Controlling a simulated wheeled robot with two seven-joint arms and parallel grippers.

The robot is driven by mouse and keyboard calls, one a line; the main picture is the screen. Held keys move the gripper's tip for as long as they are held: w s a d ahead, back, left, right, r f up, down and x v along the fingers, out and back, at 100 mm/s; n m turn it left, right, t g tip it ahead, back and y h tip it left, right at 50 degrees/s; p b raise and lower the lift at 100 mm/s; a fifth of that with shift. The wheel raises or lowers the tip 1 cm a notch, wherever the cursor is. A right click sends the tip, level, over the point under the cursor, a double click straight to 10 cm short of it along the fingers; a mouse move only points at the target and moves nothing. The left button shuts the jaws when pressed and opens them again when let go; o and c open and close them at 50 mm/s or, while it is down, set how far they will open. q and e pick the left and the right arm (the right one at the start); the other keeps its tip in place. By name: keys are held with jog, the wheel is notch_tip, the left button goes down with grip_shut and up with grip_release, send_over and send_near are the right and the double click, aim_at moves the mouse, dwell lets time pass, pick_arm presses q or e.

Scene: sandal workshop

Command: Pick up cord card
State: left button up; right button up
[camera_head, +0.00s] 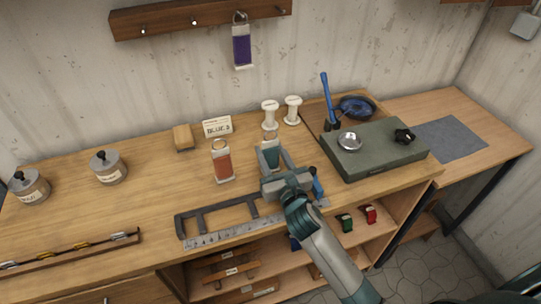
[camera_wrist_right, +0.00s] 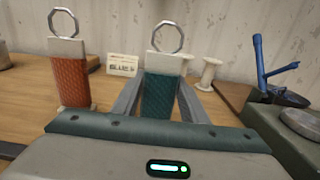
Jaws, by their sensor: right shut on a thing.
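A teal cord card (camera_wrist_right: 160,97) with a pale top and a metal ring stands upright between the two fingers of my right gripper (camera_head: 271,160). The gripper is shut on the card, just above the bench; I cannot tell if the card touches the wood. The card also shows in the head view (camera_head: 270,148), partly hidden by the gripper. An orange cord card (camera_head: 222,164) with a ring stands upright to the left, apart from the gripper. A purple cord card (camera_head: 241,46) hangs on the wall rack (camera_head: 180,18). My left gripper is not in view.
Two white spools (camera_head: 293,110) and a small label sign (camera_head: 217,126) stand behind. A green box (camera_head: 372,150) is to the right, with a blue dish (camera_head: 356,107) behind it. A metal ruler frame (camera_head: 215,238) lies at the front edge. Open shelves are below.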

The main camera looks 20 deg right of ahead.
aim_at(271, 144)
jog(key=shift+r, duration=0.15)
jog(key=shift+r, duration=0.6)
notch_tip(271, 144, up, 2)
jog(key=shift+r, duration=0.15)
jog(key=s+d+r+b, duration=0.2)
jog(key=s+d+r, duration=0.5)
jog(key=s+d, duration=0.1)
jog(key=shift+d, duration=0.15)
jog(key=shift+r, duration=0.1)
jog(key=shift+s, duration=0.1)
dwell(0.7)
jog(key=s+a+f, duration=0.6)
jog(key=s+a, duration=0.1)
jog(key=s, duration=0.4)
jog(key=shift+f+h+b, duration=0.3)
jog(key=shift+b, duration=0.05)
